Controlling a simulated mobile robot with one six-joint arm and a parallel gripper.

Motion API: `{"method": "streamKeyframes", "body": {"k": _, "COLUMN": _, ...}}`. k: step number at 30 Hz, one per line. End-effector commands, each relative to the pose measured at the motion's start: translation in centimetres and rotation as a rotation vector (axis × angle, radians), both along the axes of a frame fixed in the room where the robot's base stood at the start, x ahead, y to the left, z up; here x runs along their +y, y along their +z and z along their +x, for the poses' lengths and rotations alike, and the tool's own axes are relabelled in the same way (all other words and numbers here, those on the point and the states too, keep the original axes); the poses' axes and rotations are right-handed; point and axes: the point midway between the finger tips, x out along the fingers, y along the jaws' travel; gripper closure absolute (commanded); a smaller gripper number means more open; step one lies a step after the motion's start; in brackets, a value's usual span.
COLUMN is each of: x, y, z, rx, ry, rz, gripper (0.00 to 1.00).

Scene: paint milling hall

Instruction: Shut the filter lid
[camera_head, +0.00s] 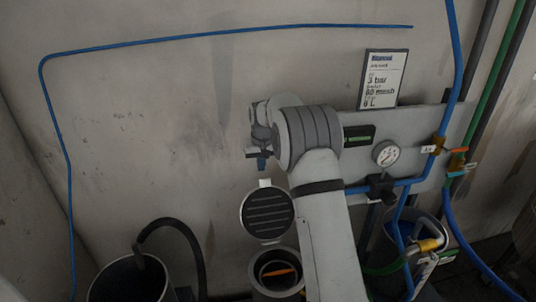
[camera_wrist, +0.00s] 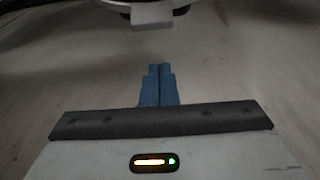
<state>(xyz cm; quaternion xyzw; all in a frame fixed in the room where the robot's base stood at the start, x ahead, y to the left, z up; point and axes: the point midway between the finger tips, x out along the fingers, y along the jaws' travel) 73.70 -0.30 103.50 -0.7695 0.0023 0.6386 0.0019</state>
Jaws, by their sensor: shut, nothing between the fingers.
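The filter lid (camera_head: 268,213) is a round disc with a dark ribbed inner face and a light rim. It stands raised and open above the filter housing (camera_head: 277,272), a round open vessel with an orange item inside. A small light tab sits at the lid's top edge. My gripper (camera_head: 262,164) is above the lid, apart from it in the head view. In the wrist view my gripper's blue fingers (camera_wrist: 159,80) are together and empty. A light tab (camera_wrist: 153,14) and part of a round rim show beyond them at the top. My arm hides the area right of the housing.
A pressure gauge (camera_head: 386,154), blue pipes and valves are on the wall panel at right, below a sign (camera_head: 383,78). A dark bucket (camera_head: 131,279) with a black hose (camera_head: 180,226) stands at lower left. Bare wall lies left of my gripper.

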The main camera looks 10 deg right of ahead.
Motion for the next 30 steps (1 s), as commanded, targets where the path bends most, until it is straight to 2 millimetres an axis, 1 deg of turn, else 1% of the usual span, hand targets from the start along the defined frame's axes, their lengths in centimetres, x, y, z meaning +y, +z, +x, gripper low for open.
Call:
{"method": "streamKeyframes", "body": {"k": 3, "x": 0.1, "y": -2.5, "z": 0.4, "rx": 0.006, "ry": 0.001, "rz": 0.0, "gripper": 1.0}}
{"method": "streamKeyframes", "body": {"k": 5, "x": 0.1, "y": -3.8, "z": 0.6, "rx": 0.005, "ry": 0.002, "rz": 0.0, "gripper": 1.0}}
{"method": "streamKeyframes", "body": {"k": 6, "x": 0.1, "y": -3.2, "z": 0.2, "rx": -0.001, "ry": 0.002, "rz": 0.0, "gripper": 1.0}}
{"method": "streamKeyframes", "body": {"k": 8, "x": 0.1, "y": -2.6, "z": -0.6, "rx": -0.002, "ry": 0.002, "rz": 0.0, "gripper": 1.0}}
{"method": "streamKeyframes", "body": {"k": 12, "x": 0.2, "y": -2.0, "z": -2.0, "rx": -0.001, "ry": 0.004, "rz": 0.0, "gripper": 1.0}}
{"method": "streamKeyframes", "body": {"k": 15, "x": 0.3, "y": -1.8, "z": -2.6, "rx": -0.001, "ry": 0.005, "rz": 0.0, "gripper": 1.0}}
{"method": "streamKeyframes", "body": {"k": 26, "x": 0.3, "y": -1.8, "z": -2.9, "rx": 0.0, "ry": 0.005, "rz": 0.0, "gripper": 1.0}}
{"method": "streamKeyframes", "body": {"k": 27, "x": -2.1, "y": -1.8, "z": -2.9, "rx": 0.0, "ry": 0.0, "rz": 0.001, "gripper": 1.0}}
{"method": "streamKeyframes", "body": {"k": 30, "x": -0.4, "y": -1.8, "z": -2.9, "rx": -0.004, "ry": 0.007, "rz": 0.001, "gripper": 1.0}}
